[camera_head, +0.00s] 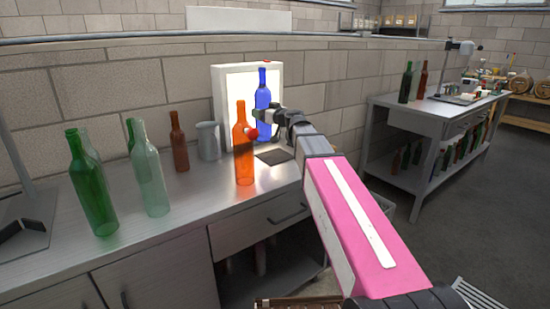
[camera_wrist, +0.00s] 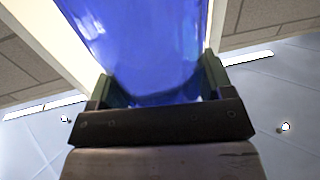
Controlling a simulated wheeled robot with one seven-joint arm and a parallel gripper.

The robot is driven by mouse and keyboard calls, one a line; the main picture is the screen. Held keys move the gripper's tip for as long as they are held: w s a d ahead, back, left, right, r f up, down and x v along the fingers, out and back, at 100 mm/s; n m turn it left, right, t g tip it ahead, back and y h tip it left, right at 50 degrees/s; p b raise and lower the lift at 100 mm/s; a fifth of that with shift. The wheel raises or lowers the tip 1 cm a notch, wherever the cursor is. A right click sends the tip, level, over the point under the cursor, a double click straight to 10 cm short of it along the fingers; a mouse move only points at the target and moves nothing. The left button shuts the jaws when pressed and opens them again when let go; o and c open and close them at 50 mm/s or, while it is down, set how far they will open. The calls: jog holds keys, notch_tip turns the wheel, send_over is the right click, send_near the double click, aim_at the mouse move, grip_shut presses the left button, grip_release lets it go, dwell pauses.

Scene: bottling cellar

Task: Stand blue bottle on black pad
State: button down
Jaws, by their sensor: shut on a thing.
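The blue bottle (camera_head: 263,97) is upright in front of a lit white panel in the head view. My gripper (camera_head: 262,115) is shut on its lower part. In the wrist view the blue bottle (camera_wrist: 145,40) fills the space between the two fingers of my gripper (camera_wrist: 155,92). The black pad (camera_head: 274,157) lies flat on the metal counter, below the bottle in the picture. The bottle appears held above the pad, apart from it. The orange bottle and my arm stand close to the pad in the picture.
The orange bottle (camera_head: 244,150) stands just left of the pad. The lit panel (camera_head: 232,90) stands behind. A grey jug (camera_head: 208,141), a brown bottle (camera_head: 179,145), a clear bottle (camera_head: 150,175) and a green bottle (camera_head: 92,190) stand further left on the counter (camera_head: 200,205).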

jog(key=s+a+r+n+g+y, duration=0.3)
jog(key=a+r+g, duration=0.1)
jog(key=a, duration=0.2)
jog(key=w+d+f, duration=0.2)
jog(key=d+f, duration=0.8)
jog(key=f, duration=0.1)
jog(key=shift+w+d+n+y, duration=0.15)
jog(key=shift+d+n+y, duration=0.15)
jog(key=shift+d, duration=0.1)
jog(key=shift+f, duration=0.15)
grip_release()
jog(key=v, duration=1.2)
